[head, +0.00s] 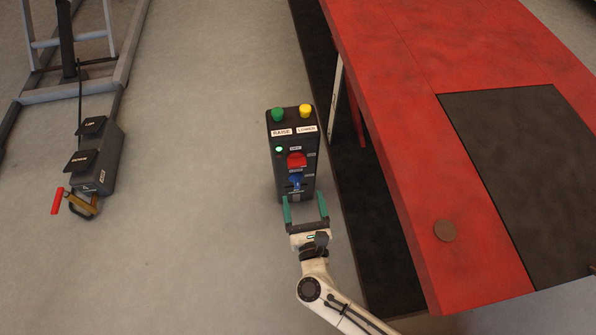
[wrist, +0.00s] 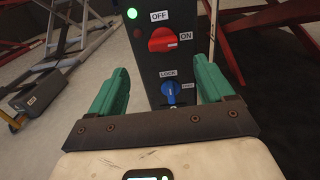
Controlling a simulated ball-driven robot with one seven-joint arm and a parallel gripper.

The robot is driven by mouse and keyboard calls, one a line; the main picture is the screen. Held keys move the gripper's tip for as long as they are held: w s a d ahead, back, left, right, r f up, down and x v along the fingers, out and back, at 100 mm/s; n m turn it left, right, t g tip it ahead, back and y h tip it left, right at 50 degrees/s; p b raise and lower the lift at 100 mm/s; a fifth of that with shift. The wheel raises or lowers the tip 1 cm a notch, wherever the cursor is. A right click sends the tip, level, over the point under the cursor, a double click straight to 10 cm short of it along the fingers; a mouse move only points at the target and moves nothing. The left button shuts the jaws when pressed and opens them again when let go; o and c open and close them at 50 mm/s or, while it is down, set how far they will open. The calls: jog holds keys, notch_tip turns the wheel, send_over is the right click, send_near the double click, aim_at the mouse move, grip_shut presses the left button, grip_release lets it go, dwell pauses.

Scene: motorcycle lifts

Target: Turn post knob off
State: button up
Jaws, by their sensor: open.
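The dark control post (head: 270,150) stands upright on the floor in the head view. Its red post knob (head: 296,159) is a rotary switch with OFF above and ON to the right. In the wrist view the red knob (wrist: 170,40) has its bar lying level, towards ON. A green lamp (wrist: 132,13) glows at the post's upper left. Below is a blue knob (wrist: 171,94) by a LOCK label, its handle upright. My gripper (head: 304,197) is open and empty in front of the post's lower part, its green fingers either side of the blue knob in the wrist view, below the red knob.
A green button (head: 278,115) marked RAISE and a yellow button (head: 305,111) marked LOWER top the post. A red lift table (head: 400,130) stands close on the right. A dark pedal box (head: 104,165) sits at left. The floor between is clear.

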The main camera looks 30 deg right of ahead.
aim_at(298, 167)
jog(key=x, duration=0.3)
jog(key=b+x, duration=0.1)
jog(key=x, duration=0.3)
jog(key=b+x, duration=0.1)
jog(key=x, duration=0.2)
jog(key=shift+w+d+f, duration=0.1)
jog(key=shift+w+d, duration=0.15)
jog(key=shift+d, duration=0.1)
jog(key=c, duration=1)
